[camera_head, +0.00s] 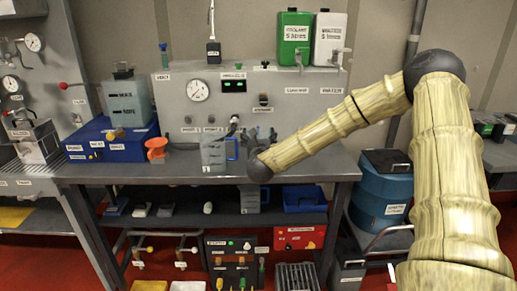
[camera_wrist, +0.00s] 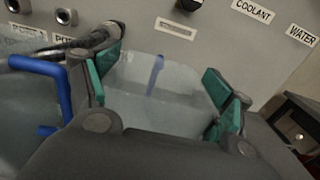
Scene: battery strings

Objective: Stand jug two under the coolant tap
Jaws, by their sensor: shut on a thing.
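My gripper (camera_head: 248,142) is low over the bench, near the front panel. In the wrist view its green-padded fingers (camera_wrist: 162,66) are shut on a translucent jug (camera_wrist: 140,98); a blue strip shows through its far side. In the head view I cannot clearly make this held jug out at the gripper. Another clear jug (camera_head: 213,154) with a blue handle stands on the bench just left of the gripper; its handle (camera_wrist: 64,92) shows in the wrist view. A dark curved spout (camera_wrist: 98,40) is close to the left finger. I cannot read a number on the held jug.
A grey panel (camera_head: 183,112) with gauge and labels backs the bench (camera_head: 190,174). A blue box (camera_head: 95,150) and orange funnel (camera_head: 156,150) stand left. Green (camera_head: 293,38) and white (camera_head: 330,38) containers stand on top. Another jug (camera_head: 250,199) is on the lower shelf.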

